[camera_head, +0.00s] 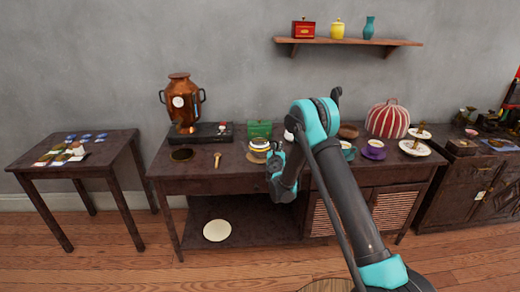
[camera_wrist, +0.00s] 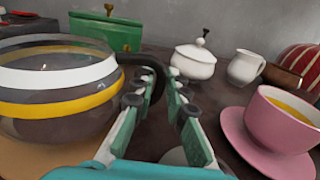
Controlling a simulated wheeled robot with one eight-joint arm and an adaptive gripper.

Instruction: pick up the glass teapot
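The glass teapot (camera_wrist: 60,92) has white and yellow bands and a black handle (camera_wrist: 150,62). It fills the left of the wrist view and stands on a tan round base. In the head view the teapot (camera_head: 259,147) stands on the dark middle table. My gripper (camera_wrist: 159,92) is open, with its two green-padded fingers apart. The handle curves down at the fingertips, partly hidden behind the left finger; I cannot tell whether it lies between the fingers. In the head view my gripper (camera_head: 275,165) is low beside the teapot, partly hidden by my arm.
A pink cup (camera_wrist: 283,120) on a pink saucer (camera_wrist: 240,140) stands close on the right. A white sugar bowl (camera_wrist: 194,61), a white jug (camera_wrist: 245,67) and a green box (camera_wrist: 106,32) stand behind. A copper samovar (camera_head: 183,102) stands farther left on the table.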

